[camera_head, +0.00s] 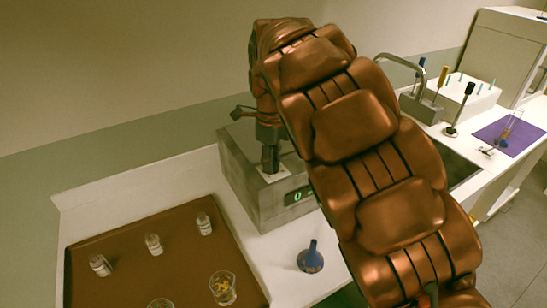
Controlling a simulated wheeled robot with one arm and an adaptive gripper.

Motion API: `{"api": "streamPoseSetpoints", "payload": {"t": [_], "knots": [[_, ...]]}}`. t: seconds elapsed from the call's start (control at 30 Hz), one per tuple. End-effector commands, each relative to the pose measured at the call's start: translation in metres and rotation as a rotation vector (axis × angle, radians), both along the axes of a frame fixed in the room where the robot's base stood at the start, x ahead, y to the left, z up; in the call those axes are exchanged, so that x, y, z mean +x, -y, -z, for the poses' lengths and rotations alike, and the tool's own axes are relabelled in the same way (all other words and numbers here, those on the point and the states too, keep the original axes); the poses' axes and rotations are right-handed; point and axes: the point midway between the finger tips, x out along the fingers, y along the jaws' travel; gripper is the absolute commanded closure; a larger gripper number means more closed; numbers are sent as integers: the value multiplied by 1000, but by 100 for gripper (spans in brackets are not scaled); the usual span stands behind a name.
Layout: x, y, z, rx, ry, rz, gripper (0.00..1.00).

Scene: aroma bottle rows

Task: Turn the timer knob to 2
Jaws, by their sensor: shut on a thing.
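A grey box-shaped device (243,183) stands on the white counter. A dark display (299,194) on its front shows a green 0, with the rest cut off by my arm. My gripper (270,163) points down onto the top of the device, above a small pale plate (274,176). Its fingers are shut on the timer knob, which is mostly hidden between them. The knob's marks and pointer cannot be read here.
A brown tray (150,235) at the lower left holds small bottles (153,244) and glass beakers (222,287). A blue funnel (311,257) stands in front of the device. A sink tap (405,66), a white rack (466,98) and a purple mat (509,135) are at the right.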

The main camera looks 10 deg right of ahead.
Motion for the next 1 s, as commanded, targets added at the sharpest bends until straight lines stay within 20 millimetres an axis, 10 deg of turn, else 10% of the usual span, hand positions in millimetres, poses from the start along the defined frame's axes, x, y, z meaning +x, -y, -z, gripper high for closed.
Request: {"api": "streamPoseSetpoints", "payload": {"t": [0.47, 0.5, 0.7, 1.0], "knots": [[2, 5, -2, -8, 8, 16, 100], [2, 5, -2, -8, 8, 16, 66], [1, 2, -1, -5, 5, 13, 46], [0, 0, -1, -5, 2, 10, 44]]}}
